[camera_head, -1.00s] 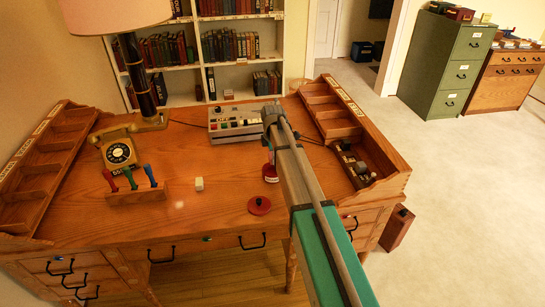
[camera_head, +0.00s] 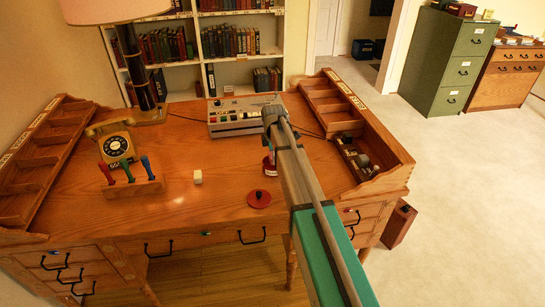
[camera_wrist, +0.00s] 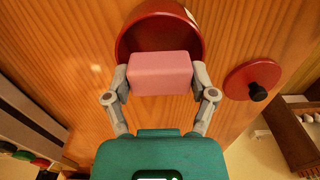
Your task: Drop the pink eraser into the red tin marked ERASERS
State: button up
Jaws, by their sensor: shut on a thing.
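My gripper (camera_wrist: 160,78) is shut on the pink eraser (camera_wrist: 160,72), seen in the wrist view with a finger on each side. The round red tin (camera_wrist: 160,30) shows open just beyond the eraser, which overlaps the near part of its mouth in the picture. I cannot tell the height gap between them. In the head view the red tin (camera_head: 267,168) stands on the desk, partly hidden behind my arm. The eraser cannot be made out there. A red lid (camera_head: 259,198) with a black knob lies on the desk; it also shows in the wrist view (camera_wrist: 250,80).
A grey console (camera_head: 235,122) stands behind the tin. A rack with several coloured-handled tools (camera_head: 133,187) and a yellow telephone (camera_head: 116,147) are at left. Wooden pigeonhole shelves flank both desk sides. The front middle is mostly clear.

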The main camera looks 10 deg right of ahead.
jog(key=o, duration=1)
jog(key=shift+o, duration=0.2)
jog(key=shift+r, duration=0.1)
jog(key=shift+r+p, duration=3.45)
jog(key=shift+p, duration=0.1)
jog(key=s+m, duration=1.8)
jog(key=s, duration=1.1)
